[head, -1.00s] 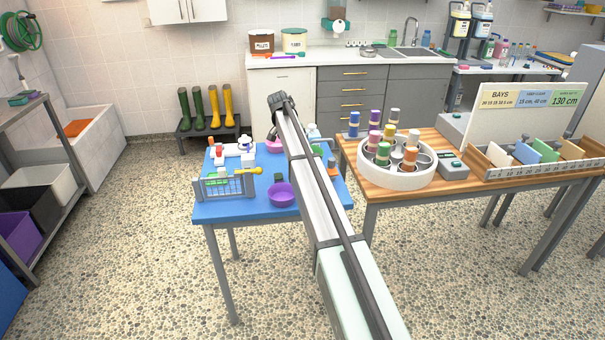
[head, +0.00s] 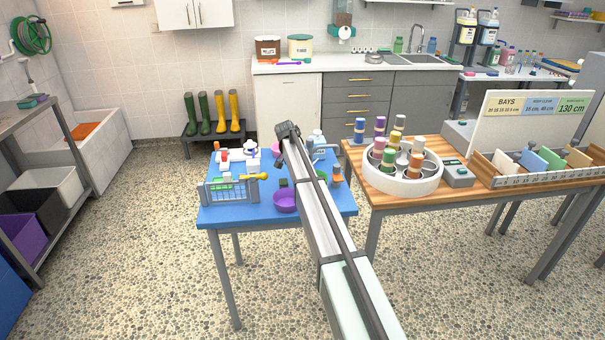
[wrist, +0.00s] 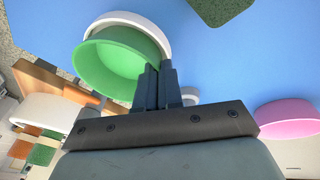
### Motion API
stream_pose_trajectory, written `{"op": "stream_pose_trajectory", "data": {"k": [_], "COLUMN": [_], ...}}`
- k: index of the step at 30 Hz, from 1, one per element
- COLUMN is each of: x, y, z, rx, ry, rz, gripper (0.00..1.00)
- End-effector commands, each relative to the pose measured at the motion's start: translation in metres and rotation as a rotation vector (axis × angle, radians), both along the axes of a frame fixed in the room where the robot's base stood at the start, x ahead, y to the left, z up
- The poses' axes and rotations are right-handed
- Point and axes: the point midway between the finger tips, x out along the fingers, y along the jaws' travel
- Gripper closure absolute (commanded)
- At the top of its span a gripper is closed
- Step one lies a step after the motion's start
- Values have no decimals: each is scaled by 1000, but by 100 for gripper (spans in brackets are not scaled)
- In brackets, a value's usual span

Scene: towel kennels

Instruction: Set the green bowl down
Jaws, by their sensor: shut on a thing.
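The green bowl (wrist: 108,62) is in my gripper (wrist: 158,72), whose fingers are shut on its rim in the wrist view. The bowl is tilted in that picture, over or near the blue table (wrist: 232,62). A white curved rim (wrist: 128,18) shows just behind the bowl; I cannot tell whether they touch. In the head view only a bit of green bowl (head: 321,175) shows beside my arm, near the right edge of the blue table (head: 240,214). My arm hides the fingers there, and the gap beneath the bowl cannot be judged.
A purple bowl (head: 286,201) stands near the table's front edge. A grey wire basket (head: 230,191) is to its left. A pink bowl (wrist: 288,118) shows in the wrist view.

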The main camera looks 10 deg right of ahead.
Motion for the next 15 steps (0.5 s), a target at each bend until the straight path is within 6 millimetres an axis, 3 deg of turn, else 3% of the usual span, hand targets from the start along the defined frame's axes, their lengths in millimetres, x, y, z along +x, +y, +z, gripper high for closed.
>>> {"op": "stream_pose_trajectory", "data": {"k": [4,5,12,15], "x": [0,0,0,0], "y": [0,0,0,0], "z": [-3,-3,-2,-2], "rx": [-1,0,0,0], "ry": [1,0,0,0], "rz": [0,0,0,0], "gripper": [100,91,68,68]}}
